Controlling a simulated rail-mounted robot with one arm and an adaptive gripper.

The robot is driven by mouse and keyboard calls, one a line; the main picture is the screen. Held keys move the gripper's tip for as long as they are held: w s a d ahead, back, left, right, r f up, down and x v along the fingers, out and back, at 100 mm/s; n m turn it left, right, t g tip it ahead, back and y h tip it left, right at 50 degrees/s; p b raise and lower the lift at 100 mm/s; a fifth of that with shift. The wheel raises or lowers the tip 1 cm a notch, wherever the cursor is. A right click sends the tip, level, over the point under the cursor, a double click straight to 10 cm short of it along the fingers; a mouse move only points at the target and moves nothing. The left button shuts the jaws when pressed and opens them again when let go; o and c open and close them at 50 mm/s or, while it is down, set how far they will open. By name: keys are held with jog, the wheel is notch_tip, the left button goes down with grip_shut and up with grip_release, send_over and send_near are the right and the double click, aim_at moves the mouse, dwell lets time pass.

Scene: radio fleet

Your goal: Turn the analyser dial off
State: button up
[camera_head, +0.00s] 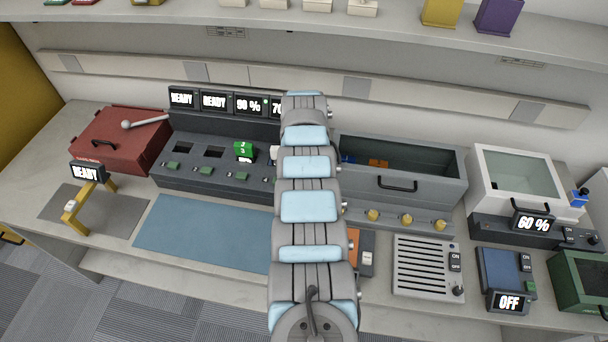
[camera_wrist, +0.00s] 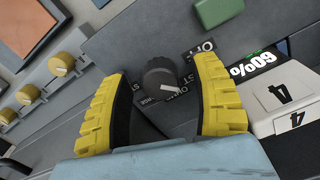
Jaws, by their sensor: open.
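In the wrist view the dial is a dark round knob (camera_wrist: 158,76) with a white pointer mark, set on a grey sloping panel. The pointer faces lower right in the picture, away from the OFF label. My gripper (camera_wrist: 161,68) is open, its yellow ridged fingers on either side of the knob with visible gaps. In the head view my arm hides the dial and the gripper.
A green button (camera_wrist: 218,10) lies above. Brass knobs (camera_wrist: 62,64) line the left. The head view shows a blue mat (camera_head: 205,233) and grey bin (camera_head: 430,190) nearby.

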grip_shut()
jog(key=shift+n, duration=0.4)
jog(key=n, duration=0.3)
jog(key=shift+n, duration=0.3)
jog(key=shift+f+n, duration=0.1)
jog(key=shift+n, duration=2.1)
